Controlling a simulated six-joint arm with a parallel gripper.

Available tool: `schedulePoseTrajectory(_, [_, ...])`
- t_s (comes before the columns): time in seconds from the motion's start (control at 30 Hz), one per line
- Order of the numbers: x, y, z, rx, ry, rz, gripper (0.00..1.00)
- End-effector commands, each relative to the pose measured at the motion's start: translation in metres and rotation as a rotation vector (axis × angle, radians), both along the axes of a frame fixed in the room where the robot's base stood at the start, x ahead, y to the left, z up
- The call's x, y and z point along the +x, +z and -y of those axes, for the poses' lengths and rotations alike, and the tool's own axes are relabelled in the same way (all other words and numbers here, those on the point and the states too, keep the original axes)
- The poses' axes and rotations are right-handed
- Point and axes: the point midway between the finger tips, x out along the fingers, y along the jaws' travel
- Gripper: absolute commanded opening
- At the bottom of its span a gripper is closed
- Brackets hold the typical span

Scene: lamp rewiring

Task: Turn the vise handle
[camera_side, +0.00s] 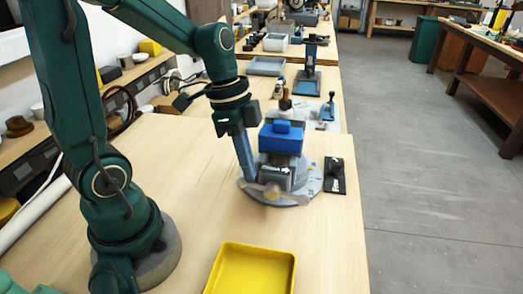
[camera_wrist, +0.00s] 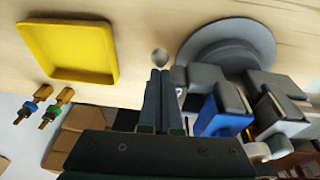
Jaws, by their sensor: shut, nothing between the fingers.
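The vise (camera_side: 283,160) stands on a round grey base on the bench, with blue jaws (camera_side: 281,138) at its top. Its handle (camera_side: 272,191) is a pale bar across the front, low over the base. My gripper (camera_side: 251,178) is shut and empty, pointing down at the left of the vise, close to the handle's left end. In the wrist view the closed fingertips (camera_wrist: 160,72) lie just below a round grey knob (camera_wrist: 160,57), which looks like a handle end. I cannot tell whether they touch. The vise (camera_wrist: 235,100) is to their right, and the rest of the handle is hidden.
A yellow tray (camera_side: 252,270) lies on the near bench. A black block (camera_side: 335,174) is right of the vise. Behind stand a blue-based stand (camera_side: 307,78) and a grey tray (camera_side: 266,66). Bench between the vise and the yellow tray is clear.

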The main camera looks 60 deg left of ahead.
Motion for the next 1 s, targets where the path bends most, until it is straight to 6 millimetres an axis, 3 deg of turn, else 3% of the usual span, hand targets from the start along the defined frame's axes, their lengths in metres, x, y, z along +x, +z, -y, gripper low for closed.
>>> schedulePoseTrajectory(0.57, [-0.004, -0.006, -0.004, 0.0, 0.001, -0.002, 0.0])
schedulePoseTrajectory(1.0, [-0.014, -0.029, -0.013, -0.001, 0.002, -0.004, 0.0])
